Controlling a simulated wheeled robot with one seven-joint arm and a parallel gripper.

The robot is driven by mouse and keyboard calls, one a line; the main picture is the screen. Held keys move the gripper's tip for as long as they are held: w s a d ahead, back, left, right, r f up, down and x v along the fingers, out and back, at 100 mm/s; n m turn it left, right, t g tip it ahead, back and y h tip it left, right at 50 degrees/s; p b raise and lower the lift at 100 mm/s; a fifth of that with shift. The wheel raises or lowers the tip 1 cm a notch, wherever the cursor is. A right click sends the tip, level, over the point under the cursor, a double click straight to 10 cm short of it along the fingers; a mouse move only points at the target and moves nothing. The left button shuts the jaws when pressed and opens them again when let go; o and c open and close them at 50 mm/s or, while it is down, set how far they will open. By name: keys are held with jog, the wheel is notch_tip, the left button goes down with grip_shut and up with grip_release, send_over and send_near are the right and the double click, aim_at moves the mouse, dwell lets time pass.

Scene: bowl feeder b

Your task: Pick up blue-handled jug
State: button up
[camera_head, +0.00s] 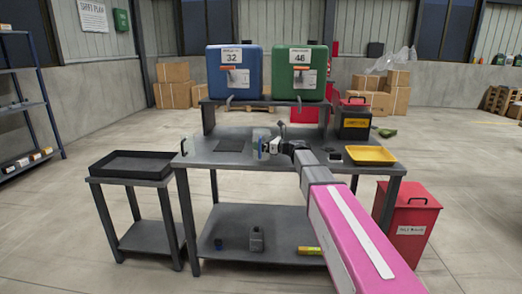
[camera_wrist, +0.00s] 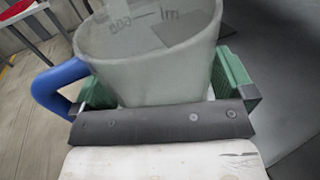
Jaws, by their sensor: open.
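The blue-handled jug (camera_wrist: 150,60) is a clear grey, translucent vessel with dark markings, and it fills the middle of the wrist view. Its blue handle (camera_wrist: 52,88) sticks out on the left. My gripper (camera_wrist: 165,88) is open, with one green finger pad on each side of the jug's body. The handle lies outside the left pad. In the head view the jug (camera_head: 259,136) stands on the grey workbench (camera_head: 200,160), partly hidden by my gripper (camera_head: 270,147). Whether the pads touch the jug cannot be told.
A blue tank (camera_head: 225,86) and a green tank (camera_head: 287,88) stand on a raised shelf behind. A dark mat (camera_head: 230,145) lies left of the jug; a yellow tray (camera_head: 371,157) lies right. A black tray (camera_head: 131,166) is on the side table.

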jog(key=c, duration=0.8)
jog(key=shift+r, duration=0.1)
